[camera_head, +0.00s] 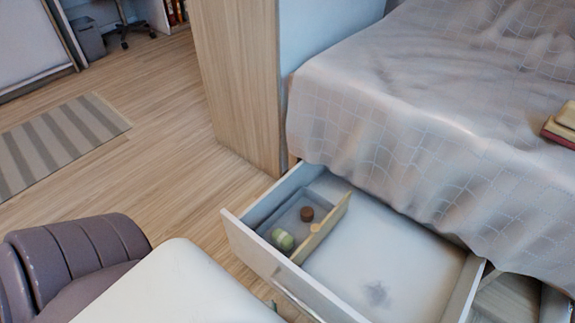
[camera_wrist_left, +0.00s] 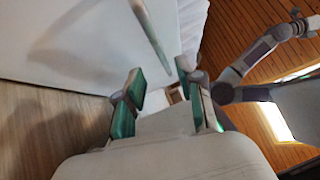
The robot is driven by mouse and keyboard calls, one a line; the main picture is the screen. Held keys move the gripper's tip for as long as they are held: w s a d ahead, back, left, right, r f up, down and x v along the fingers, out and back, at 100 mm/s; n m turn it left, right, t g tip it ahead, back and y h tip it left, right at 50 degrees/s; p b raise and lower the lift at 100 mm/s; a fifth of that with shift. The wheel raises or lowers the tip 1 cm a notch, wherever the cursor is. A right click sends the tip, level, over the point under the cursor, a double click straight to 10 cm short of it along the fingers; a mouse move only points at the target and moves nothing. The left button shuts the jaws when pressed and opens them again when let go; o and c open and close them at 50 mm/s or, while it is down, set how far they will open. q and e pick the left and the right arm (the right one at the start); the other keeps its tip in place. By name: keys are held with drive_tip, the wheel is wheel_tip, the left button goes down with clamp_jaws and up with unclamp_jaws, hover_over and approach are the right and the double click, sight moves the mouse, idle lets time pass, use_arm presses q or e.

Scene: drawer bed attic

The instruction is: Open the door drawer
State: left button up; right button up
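The drawer (camera_head: 385,270) under the bed is pulled out, its white inside showing in the head view. Its front panel (camera_head: 252,248) carries a pale bar handle (camera_head: 297,299). In the left wrist view the front panel (camera_wrist_left: 75,35) fills the upper left and the handle (camera_wrist_left: 152,38) runs across it at a slant. My left gripper (camera_wrist_left: 163,86) is open, its green-padded fingers well apart with nothing held. The handle appears beyond the fingertips, apart from them. In the head view my white arm link hides most of this gripper. My right gripper cannot be made out.
A divider (camera_head: 322,230) parts off a tray with a brown round item (camera_head: 307,213) and a green item (camera_head: 283,239). A bed with a draped cover (camera_head: 420,120) overhangs the drawer. A wooden panel (camera_head: 240,80) stands behind.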

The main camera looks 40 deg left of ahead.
use_arm(q)
drive_tip(key=shift+v, duration=1.75)
